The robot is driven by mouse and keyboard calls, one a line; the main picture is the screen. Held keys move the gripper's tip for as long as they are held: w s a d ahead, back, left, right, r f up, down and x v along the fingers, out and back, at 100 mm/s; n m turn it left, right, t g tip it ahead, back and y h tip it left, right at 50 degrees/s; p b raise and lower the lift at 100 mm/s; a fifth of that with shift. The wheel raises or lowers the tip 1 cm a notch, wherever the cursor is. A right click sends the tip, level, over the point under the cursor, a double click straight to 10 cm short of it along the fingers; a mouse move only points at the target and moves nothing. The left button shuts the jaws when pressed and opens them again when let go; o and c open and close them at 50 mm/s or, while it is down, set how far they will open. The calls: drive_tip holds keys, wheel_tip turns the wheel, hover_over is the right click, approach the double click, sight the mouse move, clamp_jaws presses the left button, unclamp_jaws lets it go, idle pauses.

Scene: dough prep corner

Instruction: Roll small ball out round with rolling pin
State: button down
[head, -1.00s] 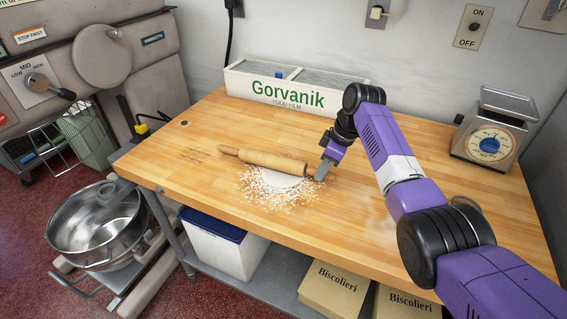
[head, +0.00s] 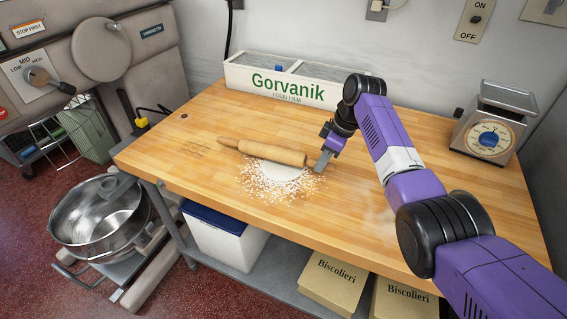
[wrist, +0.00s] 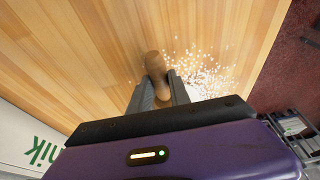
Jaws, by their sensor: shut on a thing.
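The wooden rolling pin (head: 265,151) lies across the back part of a flat, pale piece of dough (head: 287,173) on the bench. The dough's front part shows as a thin sheet; its back edge is hidden by the pin. My gripper (head: 322,162) is shut on the pin's right-hand end. In the wrist view, my two fingers (wrist: 157,92) are on either side of the rolling pin's end (wrist: 154,63). The dough is hard to make out there.
White flour (head: 262,188) is scattered around the dough on the wooden bench (head: 390,215). A white Gorvanik film box (head: 285,88) stands at the back. A scale (head: 490,135) stands at the right. Bare bench lies left and right of the flour.

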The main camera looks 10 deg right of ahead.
drive_tip(key=shift+r, duration=0.15)
drive_tip(key=p, duration=0.2)
drive_tip(key=shift+s+a+r+m+p, duration=0.2)
drive_tip(key=shift+s+a+m+p, duration=0.1)
drive_tip(key=shift+m, duration=0.1)
drive_tip(key=s+a+m+p, duration=0.1)
drive_tip(key=m+p, duration=0.1)
drive_tip(key=p, duration=0.3)
drive_tip(key=shift+s+a+t+h, duration=0.3)
drive_tip(key=shift+s+a+f+m+p, duration=0.1)
drive_tip(key=shift+s+f+m+p, duration=0.05)
drive_tip(key=shift+f+m+p, duration=0.15)
drive_tip(key=shift+s+a+m+h+p, duration=0.15)
drive_tip(key=shift+s+a+m+p, duration=0.15)
drive_tip(key=shift+a+m, duration=0.2)
drive_tip(key=shift+s+a+m+h+p, duration=0.15)
drive_tip(key=shift+s+a+m+p, duration=0.1)
drive_tip(key=shift+a+m, duration=0.2)
drive_tip(key=shift+s+a+m+t, duration=0.35)
drive_tip(key=shift+a+m, duration=0.25)
drive_tip(key=shift+m, duration=0.25)
